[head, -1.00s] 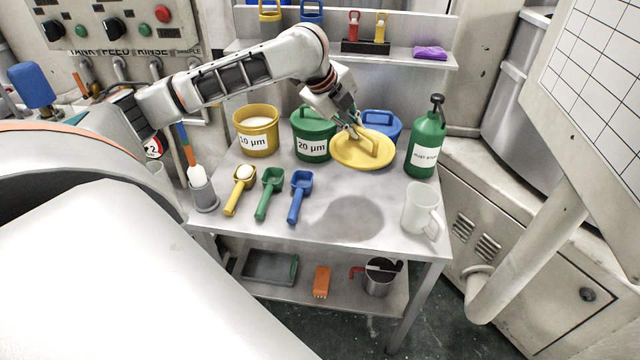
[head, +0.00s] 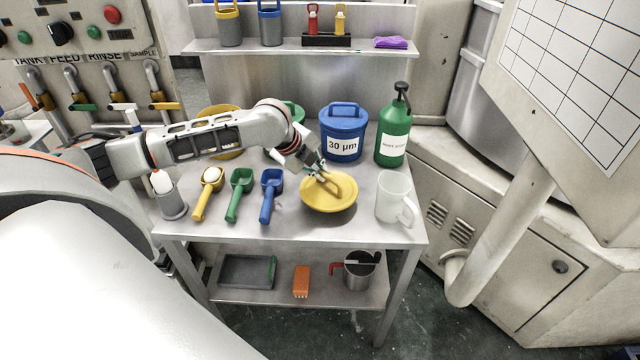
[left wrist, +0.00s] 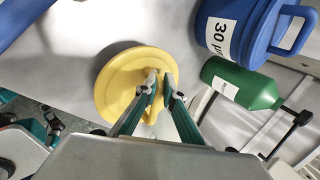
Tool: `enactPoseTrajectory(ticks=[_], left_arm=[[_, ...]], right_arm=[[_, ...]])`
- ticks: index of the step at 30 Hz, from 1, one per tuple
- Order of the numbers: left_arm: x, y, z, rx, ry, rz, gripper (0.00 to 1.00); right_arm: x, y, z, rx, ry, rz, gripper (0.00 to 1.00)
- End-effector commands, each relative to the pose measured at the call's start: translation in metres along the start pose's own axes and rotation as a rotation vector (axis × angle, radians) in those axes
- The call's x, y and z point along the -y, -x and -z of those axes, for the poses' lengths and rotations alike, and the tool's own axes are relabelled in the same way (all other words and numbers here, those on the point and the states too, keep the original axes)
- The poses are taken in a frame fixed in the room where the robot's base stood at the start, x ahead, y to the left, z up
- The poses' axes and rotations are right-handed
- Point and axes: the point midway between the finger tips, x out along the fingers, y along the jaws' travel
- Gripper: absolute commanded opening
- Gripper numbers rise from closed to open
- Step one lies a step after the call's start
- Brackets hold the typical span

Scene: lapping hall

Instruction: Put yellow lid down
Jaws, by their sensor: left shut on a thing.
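The round yellow lid (head: 322,203) is low over the front right part of the steel table (head: 290,226). I cannot tell whether its underside touches the top. My left gripper (head: 323,174) is shut on the lid's upright handle from above. In the left wrist view the fingers (left wrist: 160,88) close on the handle of the lid (left wrist: 112,92), which looks roughly level. The yellow tub (head: 222,112) stands at the back left, mostly hidden behind my left arm. My right gripper is in no view.
A white jug (head: 392,198) stands close to the right of the lid. A blue scoop (head: 271,185), a green scoop (head: 239,190) and a yellow scoop (head: 208,190) lie to its left. Behind are the blue 30 µm tub (head: 343,130), a green pump bottle (head: 394,135) and a partly hidden green tub (head: 293,110).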

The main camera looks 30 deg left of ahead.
Motion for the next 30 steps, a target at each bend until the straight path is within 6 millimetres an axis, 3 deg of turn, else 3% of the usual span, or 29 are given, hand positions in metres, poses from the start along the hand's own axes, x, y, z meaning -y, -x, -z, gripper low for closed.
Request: enactPoseTrajectory(ticks=[9, 20, 23, 30], left_arm=[[-0.023, -0.033, 0.001, -0.001, 0.001, -0.003, 0.00], [-0.024, -0.035, 0.000, 0.000, 0.000, -0.001, 0.00], [-0.024, -0.036, 0.000, 0.000, 0.000, -0.001, 0.25], [-0.025, -0.036, 0.000, 0.000, 0.000, -0.002, 0.25]], right_arm=[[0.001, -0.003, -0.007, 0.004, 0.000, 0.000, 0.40], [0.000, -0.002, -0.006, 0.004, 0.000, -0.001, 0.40], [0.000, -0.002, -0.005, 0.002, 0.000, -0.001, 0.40], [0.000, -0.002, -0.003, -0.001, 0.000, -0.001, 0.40]])
